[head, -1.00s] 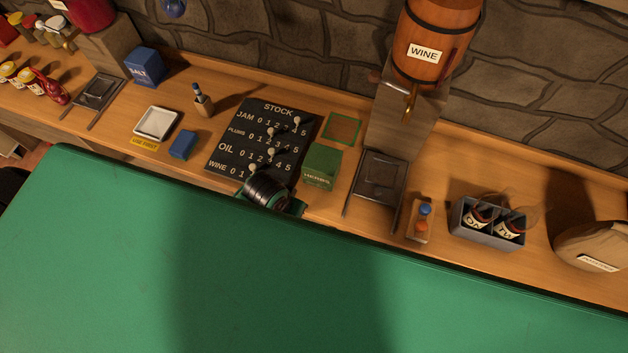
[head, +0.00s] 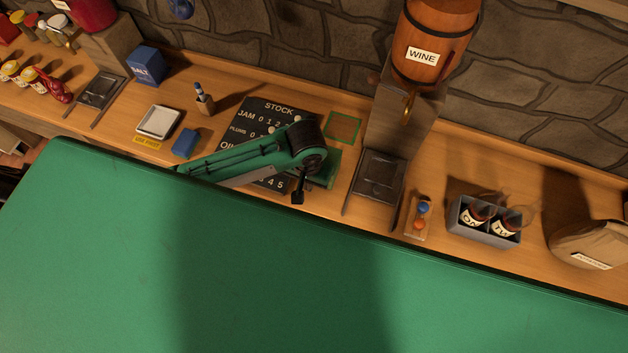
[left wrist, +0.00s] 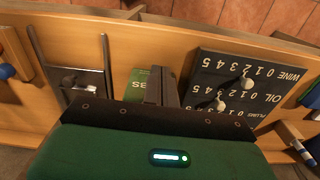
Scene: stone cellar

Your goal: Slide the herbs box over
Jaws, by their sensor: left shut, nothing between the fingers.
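The green herbs box (head: 329,171) is on the wooden counter, right of the stock board, mostly hidden behind my left arm in the head view. In the left wrist view the box (left wrist: 138,84) shows part of its lettered face. A green-outlined square (head: 343,127) is on the counter behind it, toward the wall. My left gripper (head: 298,192) is shut and empty, low at the front side of the box. In the left wrist view its fingers (left wrist: 162,86) overlap one side of the box; I cannot tell whether they touch. My right gripper is not in view.
The stock board (head: 245,125) with pegs lies left of the box. A metal drip tray (head: 378,178) under the wine barrel (head: 437,40) stands to the right. A bottle crate (head: 484,222) is farther right. The green tabletop (head: 250,270) in front is bare.

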